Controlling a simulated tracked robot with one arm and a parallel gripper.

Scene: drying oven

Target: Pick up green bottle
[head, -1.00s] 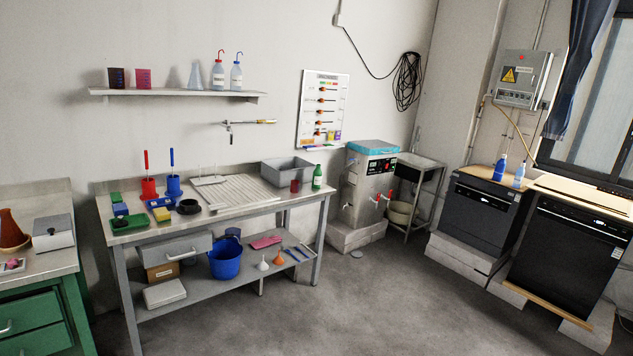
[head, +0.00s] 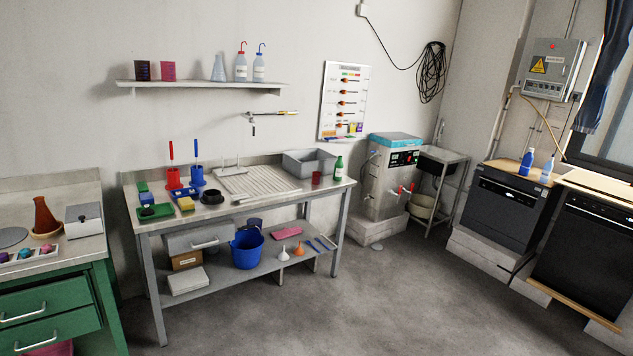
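A small green bottle (head: 338,169) with a light label stands upright at the right end of the metal workbench (head: 290,207). The bottle is well away from the camera, across open floor.
Clear grey floor (head: 330,300) lies before the bench. A green drawer cabinet (head: 55,310) stands at left. Right of the bench are a steel boiler (head: 385,190) and dark ovens (head: 487,215). A wall shelf (head: 205,87) hangs above.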

